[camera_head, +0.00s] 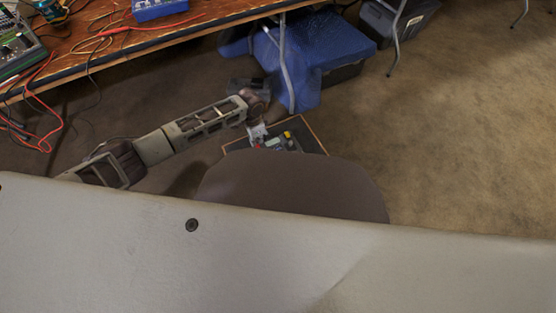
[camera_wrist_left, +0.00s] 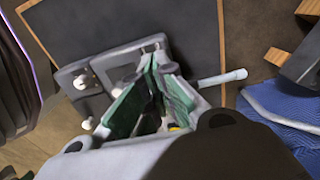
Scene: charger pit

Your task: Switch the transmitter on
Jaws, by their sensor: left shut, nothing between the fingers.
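The transmitter (camera_head: 276,145) is a small grey device with red, green and yellow parts on top. It lies on a dark board with a wooden edge, partly hidden by my body. In the left wrist view the transmitter (camera_wrist_left: 112,66) shows its grey case, white knobs and a pale rod sticking out to the right. My left gripper (camera_head: 258,134) is shut and empty, over the transmitter's left part. In the left wrist view its green-padded fingers (camera_wrist_left: 152,66) cover the case's middle. I cannot tell whether they touch it. My right gripper is not in view.
The dark board (camera_head: 312,139) stands near the floor. A blue cloth-covered bulk (camera_head: 325,42) and a metal table leg (camera_head: 284,70) are just behind it. A wooden workbench (camera_head: 120,48) with cables and instruments is at upper left.

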